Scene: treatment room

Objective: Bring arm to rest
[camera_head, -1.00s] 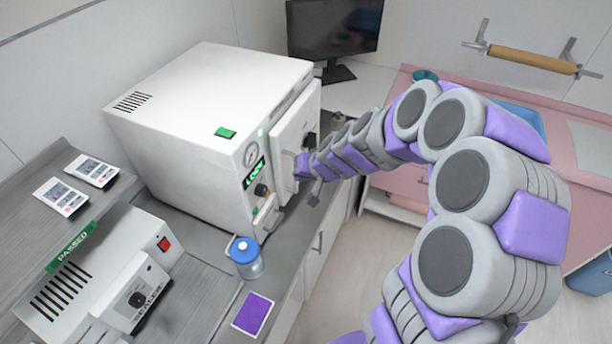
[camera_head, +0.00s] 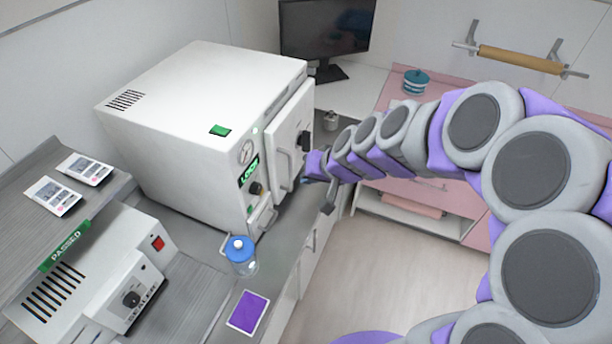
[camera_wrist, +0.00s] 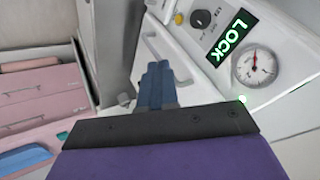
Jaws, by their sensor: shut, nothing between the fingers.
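My gripper (camera_head: 318,181) is at the end of my grey and purple arm, in front of the white autoclave (camera_head: 190,130). In the wrist view its blue fingers (camera_wrist: 157,88) are together and empty, in front of the autoclave's door handle (camera_wrist: 165,58). I cannot tell whether the fingers touch the handle. The door (camera_head: 291,135) looks closed, and the display (camera_head: 249,171) reads LOCK in green. The LOCK display also shows in the wrist view (camera_wrist: 229,38), beside a round gauge (camera_wrist: 254,66).
A sealer (camera_head: 95,285) with a PASSED label stands at the lower left. A blue-lidded jar (camera_head: 240,256) and a purple card (camera_head: 248,312) lie near the counter edge. A monitor (camera_head: 327,30) stands behind. Pink drawers (camera_head: 420,190) are at the right; the floor (camera_head: 400,265) between is clear.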

